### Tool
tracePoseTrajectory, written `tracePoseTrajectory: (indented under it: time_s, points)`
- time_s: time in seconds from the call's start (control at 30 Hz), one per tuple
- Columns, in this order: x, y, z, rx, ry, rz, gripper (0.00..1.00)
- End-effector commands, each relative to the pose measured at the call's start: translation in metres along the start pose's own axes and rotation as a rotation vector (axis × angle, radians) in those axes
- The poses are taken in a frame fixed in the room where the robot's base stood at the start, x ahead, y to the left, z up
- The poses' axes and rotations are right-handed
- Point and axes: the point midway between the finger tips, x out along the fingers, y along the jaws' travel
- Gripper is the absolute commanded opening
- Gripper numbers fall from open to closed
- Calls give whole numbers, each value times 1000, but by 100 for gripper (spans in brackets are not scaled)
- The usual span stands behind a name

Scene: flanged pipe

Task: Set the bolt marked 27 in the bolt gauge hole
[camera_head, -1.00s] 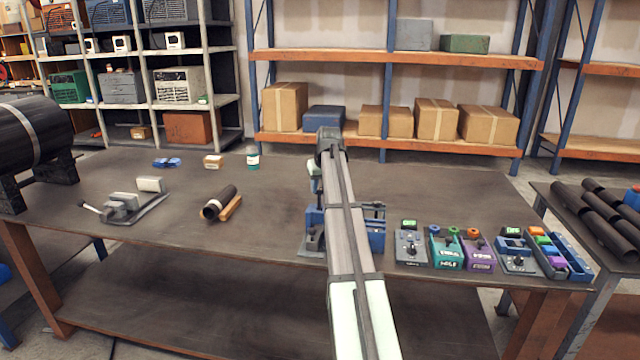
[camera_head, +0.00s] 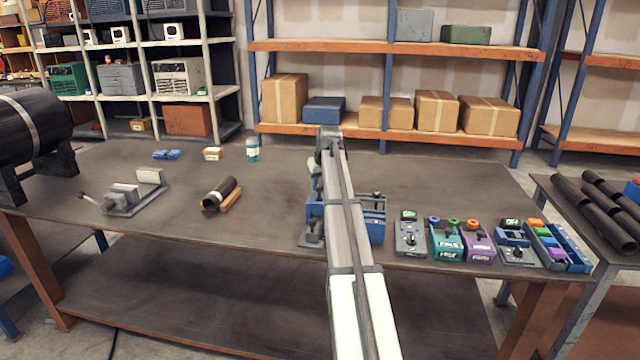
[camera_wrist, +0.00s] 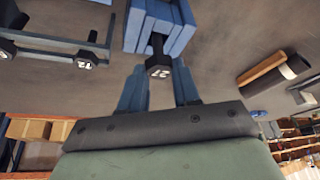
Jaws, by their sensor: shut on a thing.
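The bolt marked 27 (camera_wrist: 158,70) is in the wrist view, its dark head with the white number facing my camera. My gripper (camera_wrist: 159,76) has its two blue fingers on either side of the bolt and is shut on it. The bolt's shank runs toward a blue block (camera_wrist: 183,30) just beyond; I cannot tell whether it is inside a hole there. A bolt marked 12 (camera_wrist: 86,60) sits in a blue rack (camera_wrist: 55,42) to the left.
A short pipe (camera_head: 219,193) on an orange support and a grey clamp (camera_head: 135,195) lie left. The table's middle back is clear.

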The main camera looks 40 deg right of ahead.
Motion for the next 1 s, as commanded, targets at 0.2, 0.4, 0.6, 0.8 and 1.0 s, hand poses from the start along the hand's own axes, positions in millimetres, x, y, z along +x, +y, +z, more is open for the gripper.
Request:
tracePoseTrajectory:
  time_s: [0.2, 0.4, 0.6, 0.8, 1.0]
  points:
    - [1, 0, 0, 0, 1, 0, 0]
    - [4, 0, 1, 0, 1, 0, 0]
    - [7, 0, 3, 0, 1, 0, 0]
    - [10, 0, 4, 0, 1, 0, 0]
    - [13, 0, 5, 0, 1, 0, 0]
